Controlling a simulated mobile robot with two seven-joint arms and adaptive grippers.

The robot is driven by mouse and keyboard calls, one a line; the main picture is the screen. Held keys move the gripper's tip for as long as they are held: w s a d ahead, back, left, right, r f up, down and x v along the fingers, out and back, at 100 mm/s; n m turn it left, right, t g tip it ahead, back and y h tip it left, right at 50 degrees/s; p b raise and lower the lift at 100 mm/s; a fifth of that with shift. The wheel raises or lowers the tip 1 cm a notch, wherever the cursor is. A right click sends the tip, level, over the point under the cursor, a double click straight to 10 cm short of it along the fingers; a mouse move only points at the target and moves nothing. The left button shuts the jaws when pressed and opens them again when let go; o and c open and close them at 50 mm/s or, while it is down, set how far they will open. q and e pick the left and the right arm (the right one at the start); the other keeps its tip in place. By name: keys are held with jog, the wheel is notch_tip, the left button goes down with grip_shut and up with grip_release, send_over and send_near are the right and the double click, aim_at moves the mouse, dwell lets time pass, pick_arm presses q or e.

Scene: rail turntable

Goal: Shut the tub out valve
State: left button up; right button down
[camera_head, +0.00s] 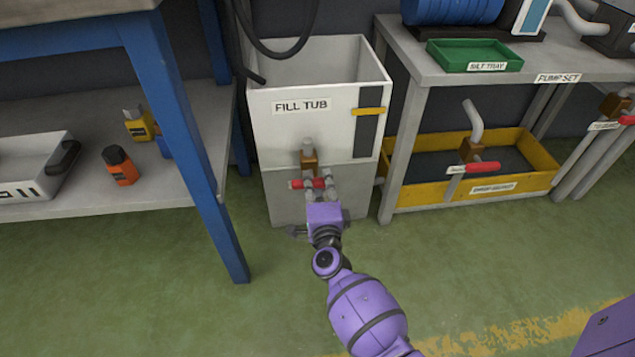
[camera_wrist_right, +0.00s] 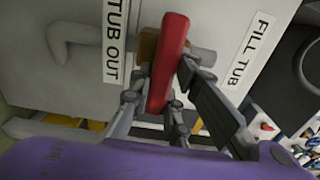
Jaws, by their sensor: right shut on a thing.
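The white fill tub (camera_head: 300,130) stands on the floor. On its front is the tub out valve, with a brass body (camera_head: 309,160) under a grey pipe stub and a red lever handle (camera_head: 298,184) below. In the head view the handle lies sideways. My right gripper (camera_head: 319,184) is at the handle. In the right wrist view the red handle (camera_wrist_right: 168,65) sits between the fingers of the right gripper (camera_wrist_right: 160,90), shut on it. There it runs across the line of the grey pipe (camera_wrist_right: 82,34), beside the TUB OUT label (camera_wrist_right: 115,42). My left gripper is out of view.
A blue-legged bench (camera_head: 165,90) stands close on the left. On the right, a pump table (camera_head: 405,70) carries a green tray (camera_head: 474,56). The green floor in front is clear.

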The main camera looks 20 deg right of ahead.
jog(key=c, duration=1.6)
grip_release()
jog(key=shift+c, duration=0.2)
